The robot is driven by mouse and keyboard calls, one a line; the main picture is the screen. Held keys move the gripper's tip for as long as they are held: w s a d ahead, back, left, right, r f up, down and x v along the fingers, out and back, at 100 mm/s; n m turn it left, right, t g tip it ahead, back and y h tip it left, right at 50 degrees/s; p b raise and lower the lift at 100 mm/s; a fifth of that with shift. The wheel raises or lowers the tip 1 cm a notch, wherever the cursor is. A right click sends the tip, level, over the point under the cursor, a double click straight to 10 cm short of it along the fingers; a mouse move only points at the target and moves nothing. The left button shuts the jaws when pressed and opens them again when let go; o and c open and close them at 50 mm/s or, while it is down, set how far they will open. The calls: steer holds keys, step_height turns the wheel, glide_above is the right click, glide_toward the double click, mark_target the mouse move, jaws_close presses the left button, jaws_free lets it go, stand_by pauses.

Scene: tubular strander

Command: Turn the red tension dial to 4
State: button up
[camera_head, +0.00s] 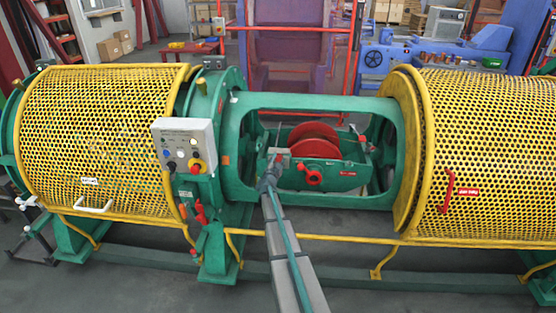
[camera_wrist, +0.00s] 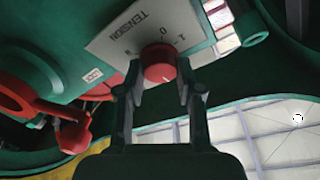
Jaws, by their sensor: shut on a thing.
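The red tension dial (camera_wrist: 158,64) sits on a pale plate (camera_wrist: 112,43) lettered TENSION, with a 0 and a 1 readable at its upper right edge. A small light mark shows on the dial's near face; I cannot tell which number it points to. My gripper (camera_wrist: 160,78) has its two fingers on either side of the dial and is shut on it. In the head view my gripper (camera_head: 270,178) reaches into the cradle opening beside the grey plate (camera_head: 279,153); the dial cannot be made out there.
The green frame (camera_head: 300,103) surrounds the opening. Yellow mesh guards (camera_head: 100,140) flank it. A control box (camera_head: 185,146) stands to the left.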

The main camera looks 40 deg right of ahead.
stand_by(0.4)
steer(key=o, duration=1.2)
steer(key=shift+c, duration=0.2)
steer(key=v, duration=1.2)
